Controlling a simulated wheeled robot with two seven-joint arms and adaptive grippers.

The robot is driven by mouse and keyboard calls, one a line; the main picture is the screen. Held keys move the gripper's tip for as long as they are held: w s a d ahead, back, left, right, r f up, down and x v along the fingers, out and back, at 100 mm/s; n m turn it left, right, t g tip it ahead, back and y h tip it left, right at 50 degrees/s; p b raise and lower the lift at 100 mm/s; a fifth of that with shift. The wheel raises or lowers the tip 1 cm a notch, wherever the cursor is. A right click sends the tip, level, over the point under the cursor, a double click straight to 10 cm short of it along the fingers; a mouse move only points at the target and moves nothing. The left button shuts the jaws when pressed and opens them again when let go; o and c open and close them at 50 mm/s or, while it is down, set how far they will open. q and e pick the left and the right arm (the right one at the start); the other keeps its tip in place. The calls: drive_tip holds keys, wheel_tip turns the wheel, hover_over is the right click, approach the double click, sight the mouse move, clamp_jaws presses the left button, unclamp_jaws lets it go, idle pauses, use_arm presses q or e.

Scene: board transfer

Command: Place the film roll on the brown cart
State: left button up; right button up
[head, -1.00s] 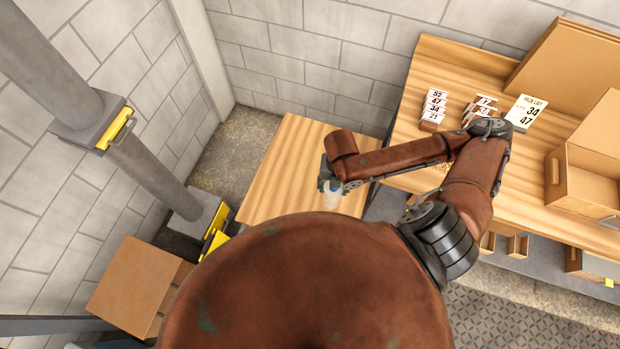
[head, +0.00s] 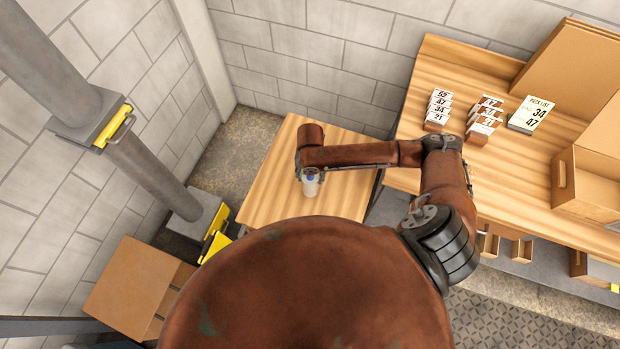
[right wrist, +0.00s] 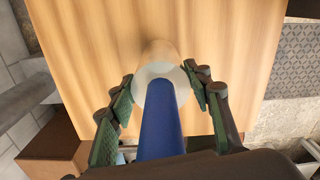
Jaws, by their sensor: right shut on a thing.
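The film roll (head: 311,188) is a pale, translucent roll with a blue core; in the right wrist view the blue core (right wrist: 160,125) points toward the camera and the pale film (right wrist: 158,58) lies beyond it. My right gripper (head: 309,173) is shut on the roll, with green-padded fingers on both sides of it. The roll is upright over the wooden top of the brown cart (head: 268,190); whether its lower end touches the top I cannot tell. The cart top also fills much of the right wrist view (right wrist: 90,50). My left gripper is out of view.
A wooden workbench (head: 440,75) on the right holds number cards (head: 437,108), a pick list sign (head: 531,113) and cardboard boxes (head: 592,178). A grey post with yellow parts (head: 150,170) and a cardboard box (head: 130,285) stand left. Much of the cart top is bare.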

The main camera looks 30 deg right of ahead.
drive_tip(key=shift+f, duration=0.65)
drive_tip(key=shift+f, duration=0.1)
drive_tip(key=o, duration=1.4)
wheel_tip(320, 180, up, 12)
drive_tip(key=shift+r+p, duration=0.1)
drive_tip(key=shift+p, duration=0.45)
